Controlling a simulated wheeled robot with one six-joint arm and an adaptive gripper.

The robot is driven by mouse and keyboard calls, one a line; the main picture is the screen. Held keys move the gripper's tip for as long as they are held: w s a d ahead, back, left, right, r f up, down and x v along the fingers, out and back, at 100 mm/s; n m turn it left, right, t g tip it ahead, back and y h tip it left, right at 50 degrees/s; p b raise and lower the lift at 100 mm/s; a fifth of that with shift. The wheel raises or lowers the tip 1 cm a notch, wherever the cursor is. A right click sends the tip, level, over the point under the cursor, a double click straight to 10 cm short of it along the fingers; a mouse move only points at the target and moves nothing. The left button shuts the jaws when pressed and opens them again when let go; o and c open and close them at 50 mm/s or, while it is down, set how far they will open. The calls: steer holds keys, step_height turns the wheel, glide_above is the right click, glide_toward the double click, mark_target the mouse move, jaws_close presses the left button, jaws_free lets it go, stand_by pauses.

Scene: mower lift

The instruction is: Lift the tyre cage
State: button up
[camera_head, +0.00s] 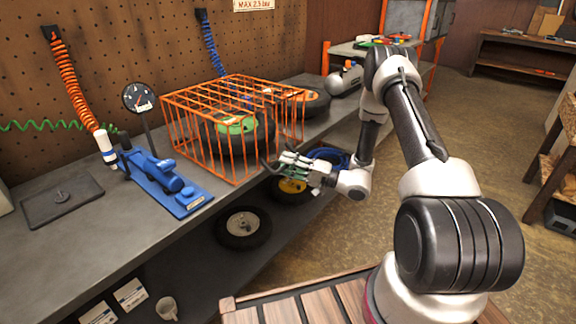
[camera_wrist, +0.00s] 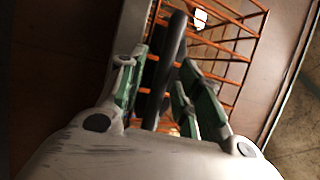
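The tyre cage (camera_head: 215,84) is an orange wire box on the grey workbench, with a dark tyre with a green hub (camera_head: 237,126) inside. Its orange bars also show in the wrist view (camera_wrist: 232,50). My gripper (camera_head: 276,160) is at the cage's front right side, near the bench edge. In the wrist view its green-padded fingers (camera_wrist: 157,92) stand apart. A dark upright bar (camera_wrist: 172,60) lies between them in that view. I cannot tell whether the fingers touch the bar or the cage.
A blue tool (camera_head: 165,182) and a round gauge (camera_head: 139,97) stand left of the cage. Another tyre (camera_head: 312,104) and a grey tank (camera_head: 345,79) are on the bench behind it. The lower shelf holds a tyre with a pale hub (camera_head: 243,228). The floor to the right is open.

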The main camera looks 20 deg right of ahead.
steer(key=shift+c, duration=0.2)
jaws_close()
steer(key=shift+r, duration=0.1)
